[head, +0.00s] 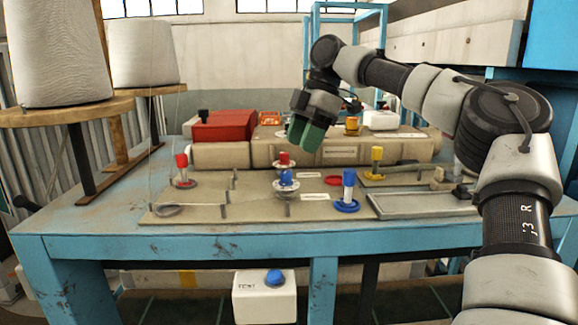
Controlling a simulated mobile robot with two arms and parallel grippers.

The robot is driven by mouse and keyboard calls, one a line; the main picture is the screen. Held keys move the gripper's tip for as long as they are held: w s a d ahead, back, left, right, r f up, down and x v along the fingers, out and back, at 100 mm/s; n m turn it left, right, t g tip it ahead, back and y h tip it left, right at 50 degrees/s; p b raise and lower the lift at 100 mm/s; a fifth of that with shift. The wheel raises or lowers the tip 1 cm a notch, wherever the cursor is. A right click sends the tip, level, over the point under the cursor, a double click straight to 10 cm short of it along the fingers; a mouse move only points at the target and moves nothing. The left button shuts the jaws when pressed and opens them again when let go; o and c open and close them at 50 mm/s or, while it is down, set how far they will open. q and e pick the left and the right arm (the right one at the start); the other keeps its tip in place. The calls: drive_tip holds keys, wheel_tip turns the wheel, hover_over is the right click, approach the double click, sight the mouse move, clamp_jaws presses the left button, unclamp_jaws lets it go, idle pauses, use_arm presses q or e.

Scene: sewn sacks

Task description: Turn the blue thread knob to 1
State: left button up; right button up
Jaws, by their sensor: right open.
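A blue-topped knob (287,178) stands on a pale round base in the middle of the grey-beige plate on the blue table. It is small here, and I cannot read its numbers or its setting. Just behind it is a similar red-topped knob (284,159). A blue and white upright post (348,185) on a blue ring stands to the right of the blue knob. My right gripper (306,136), with green fingers, hangs above and behind the knobs, clear of them. It is open and I see nothing between its fingers. My left gripper is out of view.
Large white thread cones (60,50) stand on a wooden stand at the left. A beige machine body (222,156) and a red block (223,126) lie behind the knobs. Red (182,166) and yellow (376,158) posts flank them. A white box with a blue button (274,277) sits below the table edge.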

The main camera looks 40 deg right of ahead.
sight(287, 172)
drive_tip(key=x, duration=0.3)
drive_tip(key=shift+w+f, duration=0.3)
drive_tip(key=shift+w, duration=0.05)
drive_tip(key=f, duration=0.1)
drive_tip(key=w+a+f+p, duration=0.1)
drive_tip(key=shift+w+f, duration=0.2)
drive_tip(key=shift+f, duration=0.2)
drive_tip(key=shift+s+a+f, duration=0.1)
drive_tip(key=shift+s, duration=0.25)
drive_tip(key=shift+w, duration=0.15)
drive_tip(key=c, duration=0.9)
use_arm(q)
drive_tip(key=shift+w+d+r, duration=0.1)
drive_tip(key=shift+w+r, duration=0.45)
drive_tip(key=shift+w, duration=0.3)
